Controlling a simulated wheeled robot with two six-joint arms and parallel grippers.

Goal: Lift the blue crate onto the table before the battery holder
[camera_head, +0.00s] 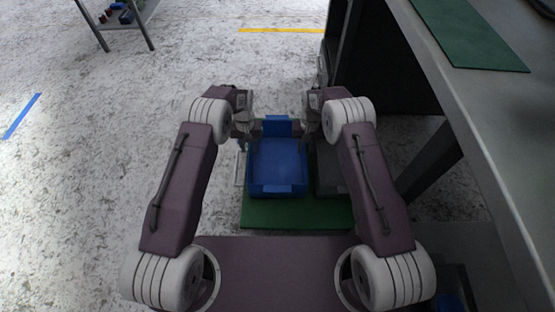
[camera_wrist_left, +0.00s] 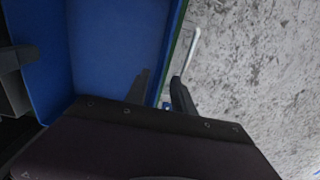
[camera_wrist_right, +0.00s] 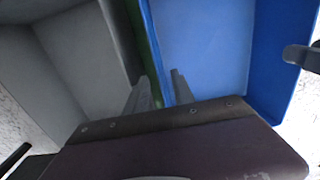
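The blue crate (camera_head: 280,165) stands low down on a green mat (camera_head: 296,213), between my two arms. It looks empty. My left gripper (camera_head: 243,138) is at its left side. In the left wrist view, the fingers (camera_wrist_left: 160,92) are apart, with the crate's side wall (camera_wrist_left: 171,50) running between them. My right gripper (camera_head: 313,135) is at its right side. In the right wrist view, its fingers (camera_wrist_right: 160,90) are also apart on either side of the opposite wall (camera_wrist_right: 151,45). Contact with the walls cannot be told. No battery holder can be made out.
The grey table (camera_head: 462,95) runs along the right, with a dark green mat (camera_head: 468,32) on top. A grey open box (camera_wrist_right: 85,50) sits close beside the crate's right side. A shelf rack (camera_head: 120,22) is far left. The floor to the left is clear.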

